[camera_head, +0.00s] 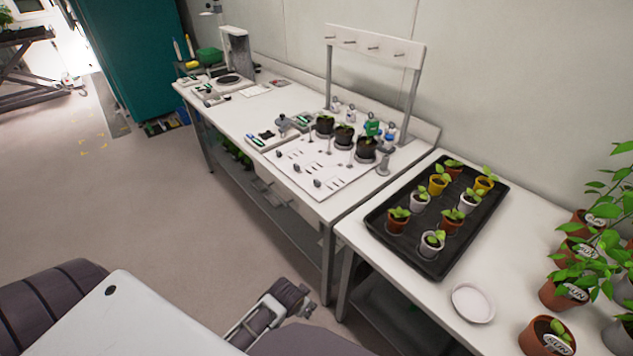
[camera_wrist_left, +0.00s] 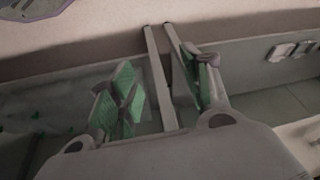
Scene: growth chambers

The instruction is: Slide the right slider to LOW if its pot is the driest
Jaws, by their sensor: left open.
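A white slider board (camera_head: 345,180) lies on the bench. Three grey slider knobs show in front, the right slider (camera_head: 318,183) nearest the board's front corner. Labels and soil dryness are too small to read. My left gripper (camera_head: 296,297) is low in front of the bench, well apart from the board. In the left wrist view its green-padded fingers (camera_wrist_left: 160,90) are spread and empty. My right gripper is not seen.
A black tray (camera_head: 384,240) with several small potted seedlings stands on the right table. A white saucer (camera_head: 472,303) and leafy SUN-labelled pots (camera_head: 545,338) are farther right. A peg rack (camera_head: 375,45) rises behind the board. Open floor lies left.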

